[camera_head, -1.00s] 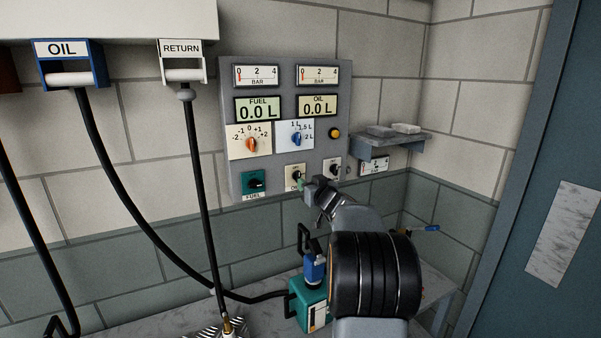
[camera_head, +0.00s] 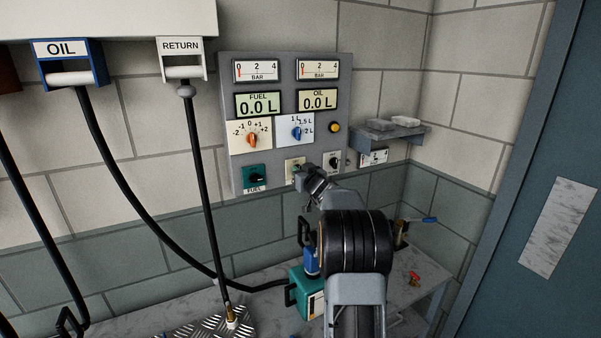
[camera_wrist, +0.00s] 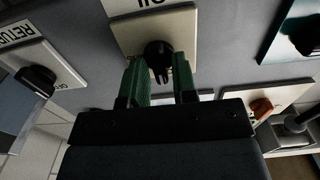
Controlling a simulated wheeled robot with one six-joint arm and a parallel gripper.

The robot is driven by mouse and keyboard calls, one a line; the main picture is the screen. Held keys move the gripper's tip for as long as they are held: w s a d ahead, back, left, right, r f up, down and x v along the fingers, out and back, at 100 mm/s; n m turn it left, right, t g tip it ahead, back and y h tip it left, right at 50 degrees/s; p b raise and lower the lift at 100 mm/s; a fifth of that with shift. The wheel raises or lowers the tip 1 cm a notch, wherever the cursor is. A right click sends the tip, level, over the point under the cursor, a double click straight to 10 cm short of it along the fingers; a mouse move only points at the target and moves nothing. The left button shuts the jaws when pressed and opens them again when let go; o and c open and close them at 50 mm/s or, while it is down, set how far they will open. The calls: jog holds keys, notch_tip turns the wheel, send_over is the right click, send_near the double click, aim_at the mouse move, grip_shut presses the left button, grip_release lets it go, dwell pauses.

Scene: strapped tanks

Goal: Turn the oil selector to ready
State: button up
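The oil selector is a black knob (camera_wrist: 158,57) on a cream plate (camera_wrist: 122,34), seen upside down in the wrist view with part of its OIL label. My gripper (camera_wrist: 159,68) is open, with one green finger on each side of the knob's lower part in that view. Small gaps seem to show between the fingers and the knob. In the head view my gripper (camera_head: 299,176) is at the lower middle of the grey panel and hides most of the selector's plate (camera_head: 290,163). The ready mark and the knob's setting cannot be read.
The return selector (camera_head: 333,162) is just right of my gripper, and the teal fuel selector (camera_head: 254,178) is to the left. An orange knob (camera_head: 252,139) and a blue knob (camera_head: 296,133) sit above. A shelf (camera_head: 385,136) juts out at right. A teal can (camera_head: 308,298) stands below.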

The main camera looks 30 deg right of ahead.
grip_shut()
jog(key=shift+f+b, duration=0.15)
jog(key=shift+b, duration=0.45)
jog(key=m+b, duration=0.4)
jog(key=m, duration=0.2)
jog(key=m+b, duration=0.5)
jog(key=m, duration=0.1)
jog(key=m+b, duration=0.5)
jog(key=shift+d+m, duration=0.25)
jog(key=shift+m, duration=0.15)
